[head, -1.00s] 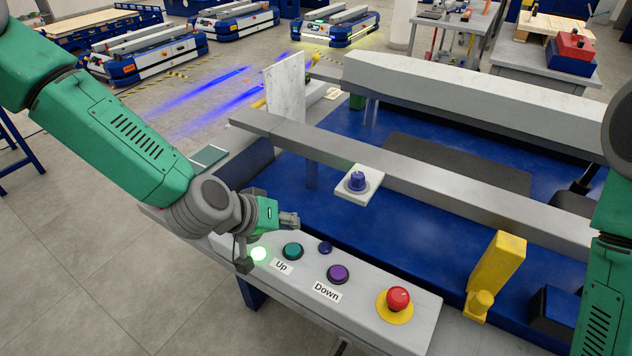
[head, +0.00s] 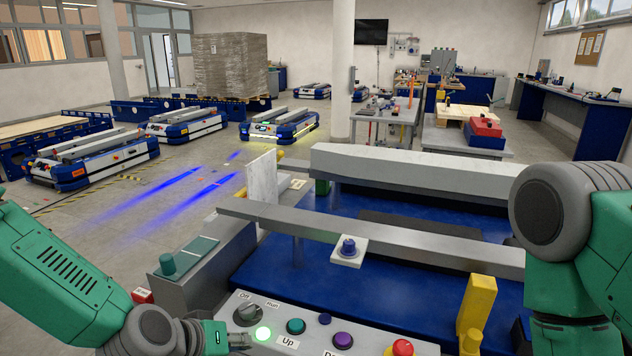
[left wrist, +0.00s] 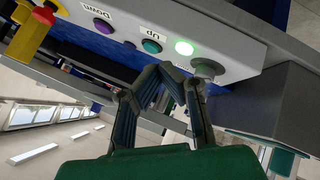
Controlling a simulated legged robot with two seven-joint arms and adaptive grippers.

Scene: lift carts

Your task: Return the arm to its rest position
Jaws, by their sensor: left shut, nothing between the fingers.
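My left gripper (head: 240,340) is shut and empty. It is at the near left of the grey control panel (head: 372,345), below the selector knob (head: 247,314) in the picture. The lit green lamp (head: 263,334), the teal Up button (head: 296,326) and the purple Down button (head: 343,340) show to its right. In the left wrist view, the gripper's fingers (left wrist: 168,78) point toward the panel, with the Up button (left wrist: 151,46) and the lamp (left wrist: 184,47) beyond them. My right arm (head: 575,240) shows at the right edge; its gripper is out of view.
A red emergency button (head: 402,347) is on the panel's right. A yellow post (head: 477,305) stands beyond it. The blue cart deck (head: 400,265) has grey rails and a blue knob (head: 348,248) on a white plate. Open floor lies left.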

